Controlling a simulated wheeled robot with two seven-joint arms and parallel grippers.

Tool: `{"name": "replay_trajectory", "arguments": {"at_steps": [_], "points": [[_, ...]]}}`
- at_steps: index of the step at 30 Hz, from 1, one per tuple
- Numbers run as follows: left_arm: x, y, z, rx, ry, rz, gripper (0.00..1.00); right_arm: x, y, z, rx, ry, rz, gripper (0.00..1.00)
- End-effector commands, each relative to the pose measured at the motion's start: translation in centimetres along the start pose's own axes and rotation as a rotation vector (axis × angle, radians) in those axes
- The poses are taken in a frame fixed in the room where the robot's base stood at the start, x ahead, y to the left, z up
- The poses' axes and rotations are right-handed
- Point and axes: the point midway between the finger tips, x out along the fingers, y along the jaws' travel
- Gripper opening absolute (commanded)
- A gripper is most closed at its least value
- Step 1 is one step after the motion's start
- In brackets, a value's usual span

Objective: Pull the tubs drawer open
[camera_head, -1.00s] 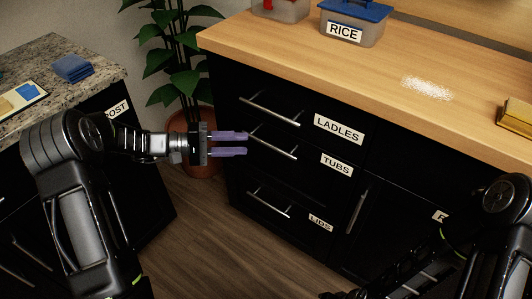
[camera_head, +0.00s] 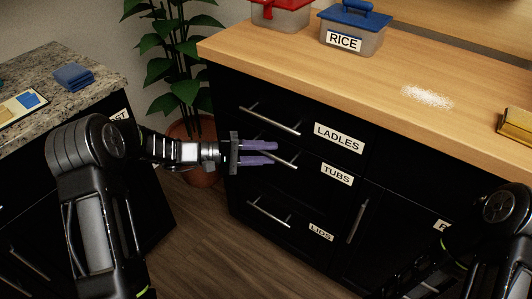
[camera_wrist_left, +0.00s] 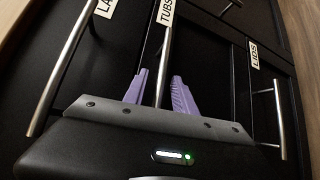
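The tubs drawer (camera_head: 318,187) is black, carries a white TUBS label and looks flush with the cabinet front. Its silver bar handle (camera_head: 289,162) is partly hidden by my left gripper (camera_head: 276,153). In the left wrist view the tubs handle (camera_wrist_left: 166,58) runs between the two purple fingers of my left gripper (camera_wrist_left: 161,88), with a gap on each side. The left gripper is open around the handle, not clamped on it. My right arm shows at lower right in the head view, but its gripper is out of view.
The ladles drawer (camera_head: 310,140) is above and the lids drawer (camera_head: 285,217) below, each with a bar handle. The wooden counter (camera_head: 390,65) holds a rice tub (camera_head: 352,32) and a red-lidded tub (camera_head: 280,14). A plant (camera_head: 178,75) stands left of the cabinet. The floor in front is clear.

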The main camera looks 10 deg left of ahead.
Motion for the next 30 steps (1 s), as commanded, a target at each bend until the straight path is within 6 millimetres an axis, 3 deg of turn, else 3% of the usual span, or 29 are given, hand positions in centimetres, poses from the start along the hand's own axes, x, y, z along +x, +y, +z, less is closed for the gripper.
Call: {"name": "replay_trajectory", "arguments": {"at_steps": [7, 19, 30], "points": [[0.09, 0.0, 0.0, 0.0, 0.0, 0.0, 0.33, 0.0, 0.0, 0.0, 0.0, 0.0, 0.0, 0.36], [0.06, 0.0, 0.01, 0.0, 0.0, 0.0, 0.0, 0.0, 0.0, 0.0, 0.0, 0.0, 0.0, 0.36], [0.06, -0.02, 0.01, -0.001, 0.0, 0.0, 0.0, 0.0, 0.0, 0.0, 0.0, 0.0, 0.0, 0.36]]}}
